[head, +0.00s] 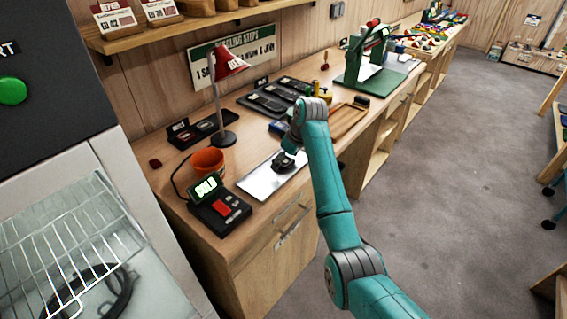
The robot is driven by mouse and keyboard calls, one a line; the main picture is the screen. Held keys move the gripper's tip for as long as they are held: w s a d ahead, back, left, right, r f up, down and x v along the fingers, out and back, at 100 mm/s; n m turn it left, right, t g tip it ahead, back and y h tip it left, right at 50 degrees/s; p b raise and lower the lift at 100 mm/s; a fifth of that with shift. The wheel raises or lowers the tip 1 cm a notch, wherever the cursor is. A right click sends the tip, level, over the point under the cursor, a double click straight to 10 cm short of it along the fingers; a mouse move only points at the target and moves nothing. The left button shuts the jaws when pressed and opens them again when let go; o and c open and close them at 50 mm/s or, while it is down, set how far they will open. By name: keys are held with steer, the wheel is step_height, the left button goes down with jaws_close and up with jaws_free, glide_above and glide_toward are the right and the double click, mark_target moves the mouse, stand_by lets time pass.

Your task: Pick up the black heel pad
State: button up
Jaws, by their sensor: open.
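My gripper (284,163) is over the far right end of a pale metal sheet (258,184) on the workbench. It points down and is open, but its fingers are small and dark here. I cannot clearly make out the black heel pad; anything dark under the gripper blends with it. Several black trays (266,104) with dark contents lie farther back on the bench, and I cannot tell whether a heel pad is among them.
An orange cup (208,161), a device with a lit display (206,187) and a red lamp (229,63) stand left of the sheet. A wooden tray (348,121) and a green press (369,58) are farther right. Open floor (440,170) lies right of the bench.

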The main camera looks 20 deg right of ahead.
steer(key=c, duration=1.2)
steer(key=shift+r, duration=0.1)
steer(key=shift+c, duration=0.2)
